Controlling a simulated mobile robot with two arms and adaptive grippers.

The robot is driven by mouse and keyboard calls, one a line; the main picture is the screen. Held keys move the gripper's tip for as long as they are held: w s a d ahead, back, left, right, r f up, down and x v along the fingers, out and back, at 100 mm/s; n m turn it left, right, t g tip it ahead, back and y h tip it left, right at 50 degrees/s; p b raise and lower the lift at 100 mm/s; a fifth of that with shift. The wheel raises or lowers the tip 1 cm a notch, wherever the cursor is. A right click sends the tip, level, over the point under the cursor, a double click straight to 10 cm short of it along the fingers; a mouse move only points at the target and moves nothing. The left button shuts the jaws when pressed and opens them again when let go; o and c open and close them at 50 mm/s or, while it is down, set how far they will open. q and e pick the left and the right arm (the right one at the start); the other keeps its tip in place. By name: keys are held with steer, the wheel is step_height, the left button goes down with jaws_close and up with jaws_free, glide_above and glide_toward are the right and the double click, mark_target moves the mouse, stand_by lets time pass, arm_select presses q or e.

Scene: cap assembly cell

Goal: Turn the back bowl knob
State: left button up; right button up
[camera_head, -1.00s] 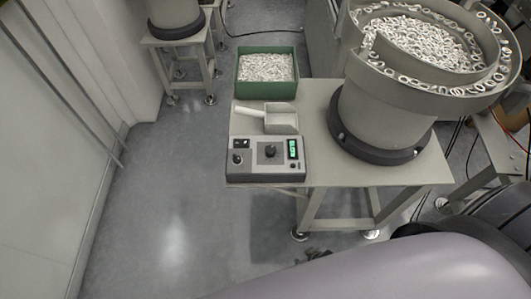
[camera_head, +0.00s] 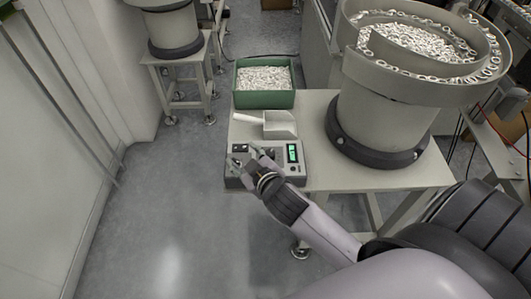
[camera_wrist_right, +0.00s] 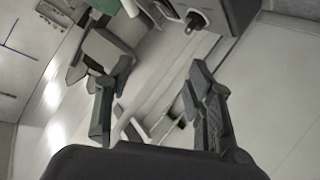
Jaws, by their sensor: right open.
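The grey control box (camera_head: 290,170) sits on the front left corner of the bowl feeder's table, with a lit green display at its right side. A dark knob (camera_head: 268,153) on its face is partly hidden by my right gripper. My right gripper (camera_head: 243,157) is open over the box's left part, its fingers pointing away from me. In the wrist view its two fingers (camera_wrist_right: 150,80) stand apart with nothing between them. A dark knob (camera_wrist_right: 194,20) on a grey box shows beyond the fingertips there, toward the top right. I cannot tell whether any finger touches the box. My left gripper is not in view.
A metal scoop (camera_head: 280,125) lies just behind the box. A green crate (camera_head: 264,99) of small white parts stands behind it. The large bowl feeder (camera_head: 375,115) stands to the right. Another feeder (camera_head: 172,30) stands at the back left. The floor at left is clear.

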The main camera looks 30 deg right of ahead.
steer(key=w+a+r+n+t+y, duration=0.3)
steer(key=a+r+n+y, duration=0.2)
steer(key=r, duration=0.4)
steer(key=w+a+r+n+t+y, duration=0.3)
steer(key=w+a+r+n+y, duration=0.15)
steer(key=r, duration=0.45)
steer(key=s+a+r+n+g+y, duration=0.3)
steer(key=a+n+g+y, duration=0.5)
steer(key=n, duration=0.4)
steer(key=n+g+h, duration=0.9)
steer(key=g+h, duration=0.3)
steer(key=h, duration=0.5)
glide_above(270, 152)
step_height(270, 152, down, 10)
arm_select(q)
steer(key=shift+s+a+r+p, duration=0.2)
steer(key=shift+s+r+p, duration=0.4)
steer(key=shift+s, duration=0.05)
arm_select(e)
step_height(270, 152, down, 17)
steer(key=shift+f, duration=0.2)
